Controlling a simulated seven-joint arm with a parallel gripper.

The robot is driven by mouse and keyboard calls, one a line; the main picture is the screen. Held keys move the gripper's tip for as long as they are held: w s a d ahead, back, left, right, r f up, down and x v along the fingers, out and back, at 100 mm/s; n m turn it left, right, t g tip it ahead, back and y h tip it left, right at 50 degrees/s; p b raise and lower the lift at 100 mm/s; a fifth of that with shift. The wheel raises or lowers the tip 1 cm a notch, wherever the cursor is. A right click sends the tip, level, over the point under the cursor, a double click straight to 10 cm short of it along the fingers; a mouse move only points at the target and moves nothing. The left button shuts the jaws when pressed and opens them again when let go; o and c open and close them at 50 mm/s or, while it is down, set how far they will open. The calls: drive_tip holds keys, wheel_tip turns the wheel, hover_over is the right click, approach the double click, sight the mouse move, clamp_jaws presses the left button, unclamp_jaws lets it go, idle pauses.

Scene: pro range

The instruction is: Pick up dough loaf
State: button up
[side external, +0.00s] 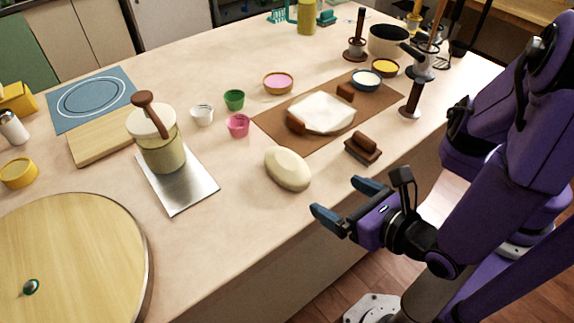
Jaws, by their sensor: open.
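The dough loaf (287,168) is a pale, cream-coloured oval lying on the counter near its front edge, in the middle of the side external view. My gripper (342,200) has dark blue-grey fingers spread apart and is empty. It is in front of the loaf, to its lower right in the picture, with its fingertips pointing toward the loaf's side and apart from it. Nothing covers the loaf.
A brown block (363,149) sits right of the loaf. Behind it a brown mat (270,121) holds a white slab (322,113). A metal plate (190,202) with a jar (160,150) stands left. A round wooden board (80,250) fills the lower left. Small cups stand behind the loaf.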

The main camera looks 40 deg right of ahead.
sight(291, 170)
drive_tip(key=x, duration=1.6)
drive_tip(key=shift+w+d, duration=0.15)
drive_tip(key=shift+w, duration=0.1)
drive_tip(key=c, duration=1.2)
